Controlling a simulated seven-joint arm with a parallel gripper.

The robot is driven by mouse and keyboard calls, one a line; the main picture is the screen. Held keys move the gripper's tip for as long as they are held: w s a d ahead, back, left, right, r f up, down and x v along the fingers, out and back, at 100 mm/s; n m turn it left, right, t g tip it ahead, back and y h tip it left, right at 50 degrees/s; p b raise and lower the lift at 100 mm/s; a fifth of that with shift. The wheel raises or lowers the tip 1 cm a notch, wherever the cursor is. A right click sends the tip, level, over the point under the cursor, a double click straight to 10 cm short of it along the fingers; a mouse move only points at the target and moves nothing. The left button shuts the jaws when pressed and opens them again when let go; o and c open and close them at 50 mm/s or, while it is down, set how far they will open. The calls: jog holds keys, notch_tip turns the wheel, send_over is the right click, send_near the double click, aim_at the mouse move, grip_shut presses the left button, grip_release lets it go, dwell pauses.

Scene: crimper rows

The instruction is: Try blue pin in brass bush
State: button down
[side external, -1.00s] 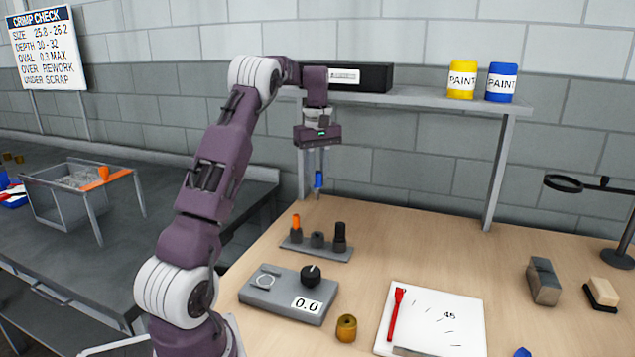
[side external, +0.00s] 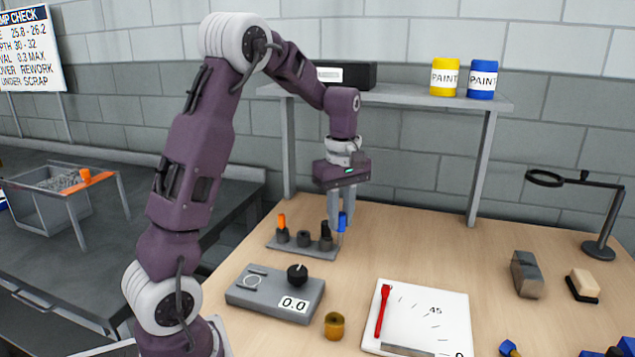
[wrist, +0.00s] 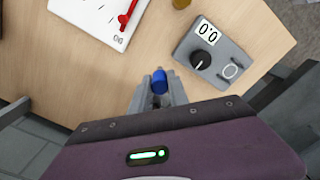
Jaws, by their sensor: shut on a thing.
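My gripper (side external: 338,222) is shut on the blue pin (side external: 342,222), near the right end of the pin rack. In the wrist view the blue pin (wrist: 159,82) sits between the fingertips (wrist: 160,90). The pin's lower end is hard to make out. The brass bush (side external: 334,325) stands upright on the wooden table, in front of the grey gauge box and well apart from the gripper. Part of the bush (wrist: 181,3) shows at the top edge of the wrist view.
The dark rack (side external: 290,247) holds an orange-topped pin (side external: 282,222) and black pieces. The grey gauge box (side external: 270,296) with a knob lies left of the bush. A white sheet (side external: 440,322) with a red pen (side external: 383,310) lies to the right. A shelf (side external: 410,97) stands behind.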

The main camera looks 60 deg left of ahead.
jog(key=s+d+f, duration=0.6)
jog(key=s+d, duration=0.1)
jog(key=d, duration=0.4)
jog(key=shift+s+d+f, duration=0.2)
jog(key=shift+d+f, duration=0.05)
jog(key=shift+f, duration=0.15)
jog(key=shift+f, duration=0.9)
dwell(0.4)
jog(key=shift+r, duration=0.15)
dwell(0.6)
jog(key=shift+r, duration=2.5)
